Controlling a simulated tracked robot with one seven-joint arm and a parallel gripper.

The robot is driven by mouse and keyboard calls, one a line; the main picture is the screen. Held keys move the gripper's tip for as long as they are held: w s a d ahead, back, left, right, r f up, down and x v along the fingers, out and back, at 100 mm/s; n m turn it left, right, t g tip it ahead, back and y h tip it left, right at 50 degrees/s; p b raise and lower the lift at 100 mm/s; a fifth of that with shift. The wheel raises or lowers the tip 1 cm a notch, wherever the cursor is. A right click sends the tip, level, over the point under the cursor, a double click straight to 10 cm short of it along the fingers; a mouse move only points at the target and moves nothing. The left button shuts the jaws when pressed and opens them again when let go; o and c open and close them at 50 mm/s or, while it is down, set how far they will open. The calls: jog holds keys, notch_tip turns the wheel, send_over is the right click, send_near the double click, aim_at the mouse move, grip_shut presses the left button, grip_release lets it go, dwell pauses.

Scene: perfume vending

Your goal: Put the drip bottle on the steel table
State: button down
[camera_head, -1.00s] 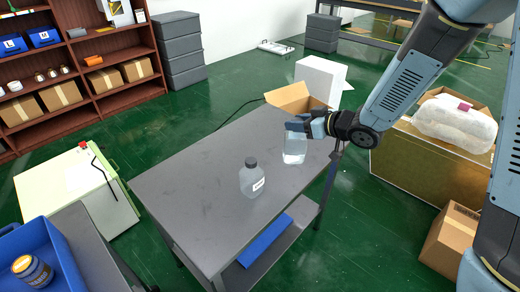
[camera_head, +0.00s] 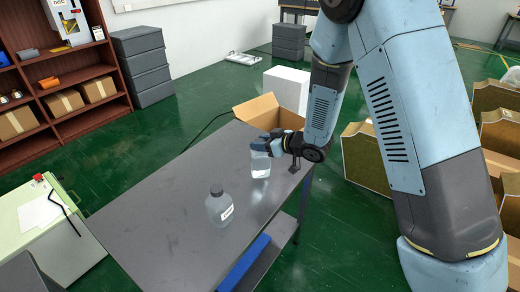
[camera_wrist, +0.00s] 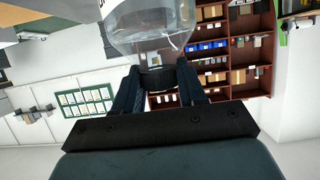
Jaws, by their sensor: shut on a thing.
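The clear drip bottle (camera_head: 260,165) is in my gripper (camera_head: 266,143), which is shut around its upper part. In the head view the bottle hangs upright over the far right part of the grey steel table (camera_head: 140,212). I cannot tell whether its base touches the top. In the wrist view the bottle's clear body (camera_wrist: 150,25) shows at the top, beyond the two dark fingers of my gripper (camera_wrist: 160,78).
A grey-capped labelled bottle (camera_head: 219,207) stands on the table, left of and nearer than the held one. An open cardboard box (camera_head: 262,108) is by the table's far edge. A blue bar (camera_head: 246,262) lies on the lower shelf. The table's left part is bare.

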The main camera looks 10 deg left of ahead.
jog(key=shift+w+a+f, duration=0.1)
jog(key=shift+a+f, duration=0.05)
jog(key=shift+f, duration=0.15)
notch_tip(320, 180, down, 3)
jog(key=c, duration=0.6)
grip_release()
jog(key=shift+o, duration=0.2)
jog(key=v, duration=1.2)
jog(key=shift+w, duration=0.1)
